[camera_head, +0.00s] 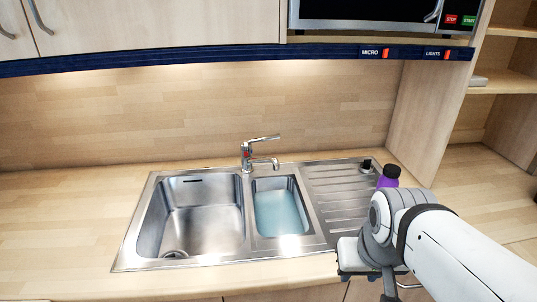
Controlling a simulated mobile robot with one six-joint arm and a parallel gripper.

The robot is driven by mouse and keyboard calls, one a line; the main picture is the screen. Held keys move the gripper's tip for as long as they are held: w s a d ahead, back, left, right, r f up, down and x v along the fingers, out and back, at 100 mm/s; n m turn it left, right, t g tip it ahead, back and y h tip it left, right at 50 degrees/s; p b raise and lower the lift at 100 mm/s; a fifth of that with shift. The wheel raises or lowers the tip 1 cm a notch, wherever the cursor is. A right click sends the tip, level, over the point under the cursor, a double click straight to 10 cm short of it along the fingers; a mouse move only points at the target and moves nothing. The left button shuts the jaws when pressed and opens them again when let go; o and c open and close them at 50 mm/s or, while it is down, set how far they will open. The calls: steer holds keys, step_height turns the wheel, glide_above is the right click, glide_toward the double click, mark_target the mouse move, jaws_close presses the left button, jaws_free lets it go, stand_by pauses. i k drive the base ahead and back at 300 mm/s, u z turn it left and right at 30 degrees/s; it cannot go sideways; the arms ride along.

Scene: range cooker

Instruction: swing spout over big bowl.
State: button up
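The chrome tap (246,157) stands at the back of the sink, between the two bowls. Its spout (266,161) points right, with its tip over the back of the small bowl (270,182), which holds bluish water. A lever handle (265,139) extends right above the spout. The big bowl (200,215) is on the left and looks empty. My gripper (372,270) is at the lower right, in front of the drainboard and well apart from the tap. Its fingers are largely hidden by my wrist, so I cannot tell its opening.
A purple bottle (388,177) with a dark cap stands by the drainboard (340,190), just behind my wrist. A small dark item (367,165) is at the drainboard's back corner. Wall cupboards (150,25) hang above. The counter left of the sink is clear.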

mark_target(247, 161)
steer(key=z, duration=0.05)
steer(key=k, duration=1.55)
steer(key=u, duration=0.15)
steer(key=i, duration=1.95)
steer(key=z, duration=0.2)
